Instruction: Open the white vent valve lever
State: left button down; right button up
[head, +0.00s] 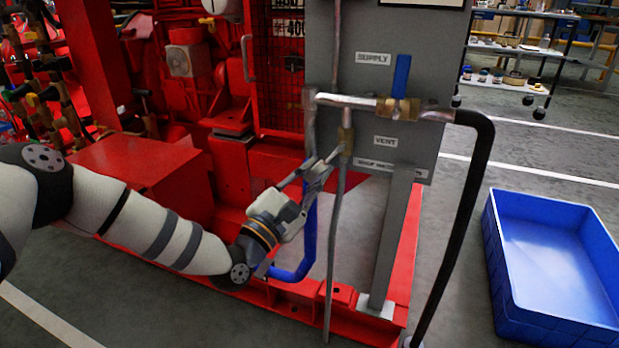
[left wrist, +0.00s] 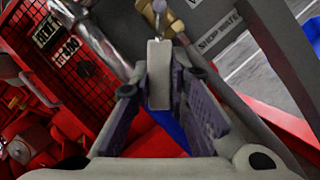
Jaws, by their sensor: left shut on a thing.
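The white vent valve lever (left wrist: 159,75) shows in the left wrist view as a pale flat bar between my fingers. In the head view the gripper mostly hides it. The brass vent valve (head: 346,140) sits on the pipework below the horizontal pipe, left of the VENT label (head: 386,141). My left gripper (head: 322,168) reaches up to the valve from the lower left and is shut on the lever. Its fingers (left wrist: 158,92) stand on either side of the bar in the left wrist view. My right gripper is not in view.
A blue supply lever (head: 401,76) stands upright above the vent valve. A grey panel (head: 355,30) is behind the pipes. A black hose (head: 468,210) hangs at the right. A blue crate (head: 503,262) stands on the floor. Red pumpset parts (head: 135,165) lie behind my left arm.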

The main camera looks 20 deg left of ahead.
pick_arm(q)
jog(key=shift+s+d+f+n+t+y+b, duration=0.1)
jog(key=shift+d+f+n+t+y+b, duration=0.25)
jog(key=shift+d+n+y+b, duration=1.15)
jog(key=shift+w+a+f+n+t+y+b, duration=0.1)
jog(key=shift+f+n+t+y+b, duration=0.4)
jog(key=shift+n, duration=1.95)
jog(key=shift+s+d+f+n+t+y+b, duration=0.15)
jog(key=shift+d+n+y+b, duration=0.6)
jog(key=shift+n+b, duration=0.85)
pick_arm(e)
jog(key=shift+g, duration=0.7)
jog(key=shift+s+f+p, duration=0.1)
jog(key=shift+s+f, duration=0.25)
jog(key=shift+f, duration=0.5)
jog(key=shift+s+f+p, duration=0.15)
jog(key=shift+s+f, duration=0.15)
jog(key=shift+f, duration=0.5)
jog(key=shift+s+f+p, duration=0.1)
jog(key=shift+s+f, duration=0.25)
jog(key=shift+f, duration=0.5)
pick_arm(q)
jog(key=shift+d+r+n, duration=0.1)
jog(key=shift+r+n, duration=0.05)
jog(key=shift+n, duration=0.4)
jog(key=c, duration=1.5)
grip_release()
jog(key=v, duration=1.2)
